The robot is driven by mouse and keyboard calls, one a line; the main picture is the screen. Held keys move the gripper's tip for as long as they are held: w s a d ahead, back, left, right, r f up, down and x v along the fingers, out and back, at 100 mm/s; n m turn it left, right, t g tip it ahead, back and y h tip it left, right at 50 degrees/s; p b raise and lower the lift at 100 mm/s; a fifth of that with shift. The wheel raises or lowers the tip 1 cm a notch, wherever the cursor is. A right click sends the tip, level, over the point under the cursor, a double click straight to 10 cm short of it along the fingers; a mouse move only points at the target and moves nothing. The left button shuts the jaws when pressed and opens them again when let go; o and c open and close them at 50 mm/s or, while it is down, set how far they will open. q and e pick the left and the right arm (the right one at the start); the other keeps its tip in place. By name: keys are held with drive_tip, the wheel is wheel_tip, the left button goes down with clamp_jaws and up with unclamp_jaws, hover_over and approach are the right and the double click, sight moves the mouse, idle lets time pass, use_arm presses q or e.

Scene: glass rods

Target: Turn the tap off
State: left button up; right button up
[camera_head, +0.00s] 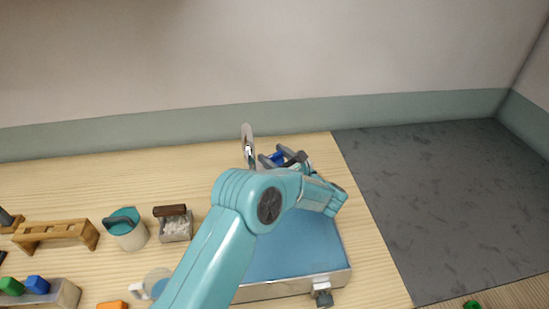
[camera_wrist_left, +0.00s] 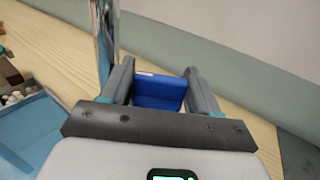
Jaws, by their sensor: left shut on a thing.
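The tap's chrome spout (camera_head: 248,143) stands upright at the back of a light blue basin (camera_head: 305,245). The spout also shows at the upper left of the left wrist view (camera_wrist_left: 104,42). My left gripper (camera_head: 283,157) is at the tap's blue handle (camera_head: 277,159), just right of the spout. In the left wrist view the blue handle (camera_wrist_left: 158,92) sits between the two grey fingers, and the gripper is shut on it. My left arm hides part of the basin. My right gripper is not in view.
Left of the basin stand a box of white pieces (camera_head: 176,228), a teal-and-white pot (camera_head: 127,232) and a wooden rack (camera_head: 55,233). A mug (camera_head: 157,282) and an orange block (camera_head: 112,304) are nearer. The table ends right of the basin, with dark floor (camera_head: 440,200) beyond.

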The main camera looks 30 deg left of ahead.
use_arm(q)
drive_tip(key=m+t+h+b, duration=0.1)
drive_tip(key=t, duration=0.1)
drive_tip(key=m+t+h+b, duration=0.1)
drive_tip(key=m+t+b, duration=0.1)
drive_tip(key=m+t+h+b, duration=0.1)
drive_tip(key=t+b, duration=0.1)
drive_tip(key=shift+f+m+h, duration=0.3)
drive_tip(key=shift+f+h, duration=0.1)
drive_tip(key=shift+d+r+m+t+h+b, duration=0.1)
drive_tip(key=shift+r+m+t+h+b, duration=0.05)
drive_tip(key=shift+m+t+h+b, duration=1.15)
drive_tip(key=shift+n, duration=0.3)
drive_tip(key=shift+g, duration=0.3)
drive_tip(key=o, duration=1)
drive_tip(key=shift+r, duration=0.15)
drive_tip(key=shift+c, duration=0.2)
drive_tip(key=b+v, duration=0.3)
drive_tip(key=v, duration=1.3)
drive_tip(key=shift+s+b, duration=0.15)
drive_tip(key=shift+b, duration=0.25)
